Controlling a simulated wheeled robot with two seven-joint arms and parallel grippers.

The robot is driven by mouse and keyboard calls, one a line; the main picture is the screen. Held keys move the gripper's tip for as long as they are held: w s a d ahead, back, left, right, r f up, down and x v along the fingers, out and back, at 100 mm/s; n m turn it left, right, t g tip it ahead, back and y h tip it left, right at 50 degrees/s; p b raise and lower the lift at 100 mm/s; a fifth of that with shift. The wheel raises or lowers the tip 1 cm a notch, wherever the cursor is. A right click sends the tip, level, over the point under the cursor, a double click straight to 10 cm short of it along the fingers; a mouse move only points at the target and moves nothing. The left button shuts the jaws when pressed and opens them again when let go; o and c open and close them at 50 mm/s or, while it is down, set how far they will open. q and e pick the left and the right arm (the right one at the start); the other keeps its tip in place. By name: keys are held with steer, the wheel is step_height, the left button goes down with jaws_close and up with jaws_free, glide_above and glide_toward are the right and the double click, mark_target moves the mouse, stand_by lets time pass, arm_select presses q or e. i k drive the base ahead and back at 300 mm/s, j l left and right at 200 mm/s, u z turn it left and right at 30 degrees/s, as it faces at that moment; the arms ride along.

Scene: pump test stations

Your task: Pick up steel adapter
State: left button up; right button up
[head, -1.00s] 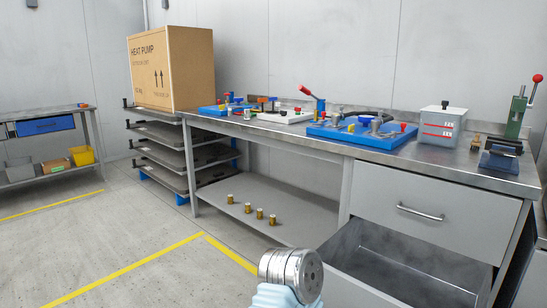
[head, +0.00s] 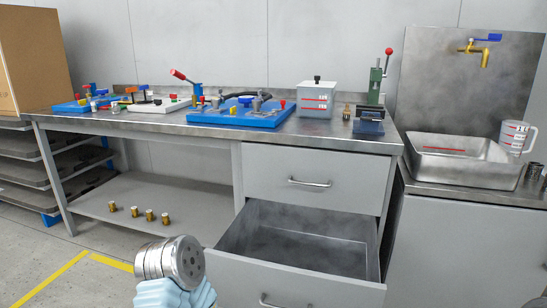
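No piece can be told for certain as the steel adapter. Small grey metal fittings (head: 257,103) stand among coloured parts on the blue test board (head: 241,116) on the bench. A dark grey cylindrical piece (head: 534,171) stands at the right edge beside the sink; it is too small to identify. A silver, round-ended part with a pale blue section juts in at the bottom left; it looks like part of my own arm. No gripper fingers show in the head view.
The steel bench (head: 340,134) has an open, empty drawer (head: 300,245) jutting forward. Several brass fittings (head: 150,215) stand on the lower shelf. A white box (head: 316,100), a green press (head: 376,85), a steel basin (head: 466,163) and a measuring jug (head: 514,137) stand towards the right.

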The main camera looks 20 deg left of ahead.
mark_target(93, 107)
steer(key=i+j, duration=0.1)
steer(key=j, duration=0.45)
steer(key=i+j, duration=0.1)
steer(key=j, duration=0.45)
steer(key=i+j, duration=0.1)
steer(key=j, duration=0.5)
steer(key=i+j, duration=0.1)
steer(key=j, duration=0.45)
steer(key=i+j, duration=0.1)
steer(key=j, duration=0.45)
steer(key=i+j, duration=0.1)
steer(key=j, duration=0.45)
